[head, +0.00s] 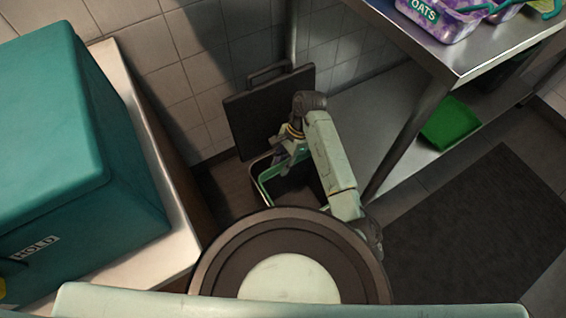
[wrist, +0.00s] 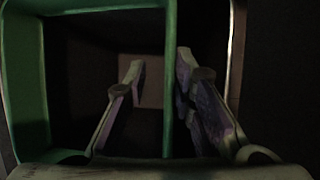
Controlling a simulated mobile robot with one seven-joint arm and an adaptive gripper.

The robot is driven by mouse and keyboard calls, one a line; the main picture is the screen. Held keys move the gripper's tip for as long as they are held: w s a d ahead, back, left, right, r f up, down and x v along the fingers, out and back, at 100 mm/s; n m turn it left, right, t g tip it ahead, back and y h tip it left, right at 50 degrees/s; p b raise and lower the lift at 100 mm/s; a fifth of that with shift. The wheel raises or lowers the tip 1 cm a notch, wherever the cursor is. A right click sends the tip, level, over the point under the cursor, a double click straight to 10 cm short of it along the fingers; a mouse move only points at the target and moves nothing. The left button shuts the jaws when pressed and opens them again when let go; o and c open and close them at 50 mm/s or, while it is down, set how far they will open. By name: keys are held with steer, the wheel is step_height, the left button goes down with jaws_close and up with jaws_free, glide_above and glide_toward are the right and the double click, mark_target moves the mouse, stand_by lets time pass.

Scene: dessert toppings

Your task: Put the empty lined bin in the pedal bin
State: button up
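The pedal bin (head: 318,188) is a dark, open-topped box on the floor, its black lid (head: 262,118) raised at the back. The lined bin (head: 263,186) is a green-rimmed open box within the pedal bin's mouth; how deep it sits is hard to tell. In the wrist view its green wall (wrist: 171,60) runs down the middle and its inside looks dark and empty. My gripper (head: 284,152) is over the bin, pointing down. In the wrist view my gripper (wrist: 160,85) has its fingers apart on either side of that wall, the right one closer to it.
A teal box (head: 70,150) marked HOLD stands on a counter at the left. A steel table (head: 470,60) with an OATS tub (head: 440,22) is at the upper right; its leg stands close to my arm. A green tray (head: 450,123) lies on the lower shelf. A dark mat (head: 480,235) covers the floor.

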steer(key=shift+w+r, duration=0.1)
steer(key=b+v, duration=0.1)
steer(key=v, duration=1.1)
steer(key=shift+b, duration=0.4)
steer(key=shift+c, duration=0.4)
stand_by(0.4)
